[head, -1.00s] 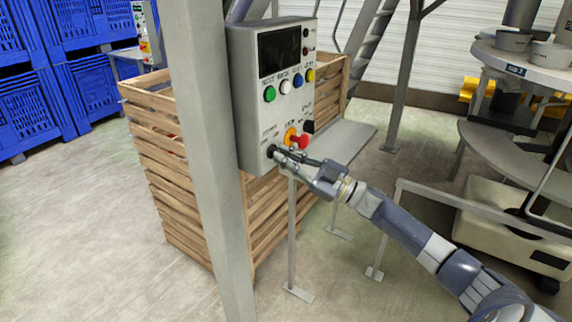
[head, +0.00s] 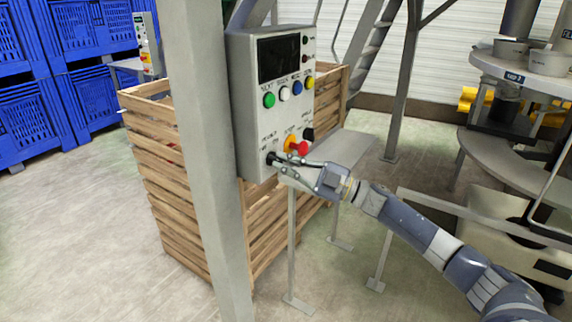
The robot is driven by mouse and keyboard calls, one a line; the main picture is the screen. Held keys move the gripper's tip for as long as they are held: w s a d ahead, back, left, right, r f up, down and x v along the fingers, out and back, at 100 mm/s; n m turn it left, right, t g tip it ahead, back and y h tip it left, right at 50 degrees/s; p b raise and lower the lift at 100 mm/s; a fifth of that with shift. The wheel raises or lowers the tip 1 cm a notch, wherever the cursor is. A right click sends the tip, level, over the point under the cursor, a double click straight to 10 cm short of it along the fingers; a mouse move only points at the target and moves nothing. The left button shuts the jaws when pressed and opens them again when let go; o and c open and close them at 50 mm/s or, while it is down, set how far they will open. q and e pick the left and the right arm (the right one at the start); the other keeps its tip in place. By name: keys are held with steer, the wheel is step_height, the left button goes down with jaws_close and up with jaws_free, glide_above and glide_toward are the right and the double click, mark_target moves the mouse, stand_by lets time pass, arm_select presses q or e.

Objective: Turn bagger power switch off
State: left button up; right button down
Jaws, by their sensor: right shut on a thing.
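The bagger's control box (head: 248,128) is a grey panel with a dark screen, several coloured buttons and a red knob on yellow (head: 297,146). A black power switch (head: 271,158) sits at its lower left corner. My right gripper (head: 279,162) reaches in from the right, its fingertips at the black switch and shut on it. The fingers partly cover the switch, so its exact turn position cannot be read. My left gripper is not in view.
A grey post (head: 205,180) stands just left of the control box. A slatted wooden crate (head: 165,190) is behind it. Blue crates (head: 95,90) are stacked at the left. A round grey machine table (head: 535,80) stands at the right.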

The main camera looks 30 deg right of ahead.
steer(key=c, duration=1.7)
jaws_free()
steer(key=v, duration=1.2)
